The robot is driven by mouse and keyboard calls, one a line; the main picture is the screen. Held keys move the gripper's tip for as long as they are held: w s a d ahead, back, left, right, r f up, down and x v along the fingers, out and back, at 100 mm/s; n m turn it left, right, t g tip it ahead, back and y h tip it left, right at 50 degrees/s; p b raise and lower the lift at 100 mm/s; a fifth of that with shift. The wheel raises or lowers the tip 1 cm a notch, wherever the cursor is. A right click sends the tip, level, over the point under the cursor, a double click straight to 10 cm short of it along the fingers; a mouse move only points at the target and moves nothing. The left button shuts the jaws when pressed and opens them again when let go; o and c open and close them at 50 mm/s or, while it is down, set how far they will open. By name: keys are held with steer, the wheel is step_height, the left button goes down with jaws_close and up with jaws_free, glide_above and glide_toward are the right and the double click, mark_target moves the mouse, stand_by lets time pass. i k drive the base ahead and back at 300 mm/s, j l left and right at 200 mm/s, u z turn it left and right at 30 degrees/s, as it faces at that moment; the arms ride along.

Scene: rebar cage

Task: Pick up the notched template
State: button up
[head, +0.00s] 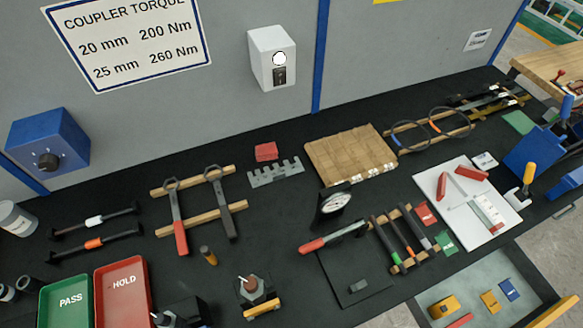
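The notched template (276,173) is a grey metal strip with several square teeth along its upper edge. It lies on the black bench top (290,215), in the middle of the head view, just in front of a small red block (266,151). Nothing covers it. My gripper is not in view.
Wrenches (176,215) on wooden rails lie left of the template. A wooden slatted board (350,153) lies to its right, and a round dial gauge (334,203) stands in front of that. Green (66,300) and red (122,291) trays sit at front left. The wall rises behind.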

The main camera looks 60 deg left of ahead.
mark_target(289, 169)
steer(key=u, duration=2.45)
steer(key=i+l+u, duration=0.2)
steer(key=l+u, duration=0.2)
steer(key=l, duration=0.2)
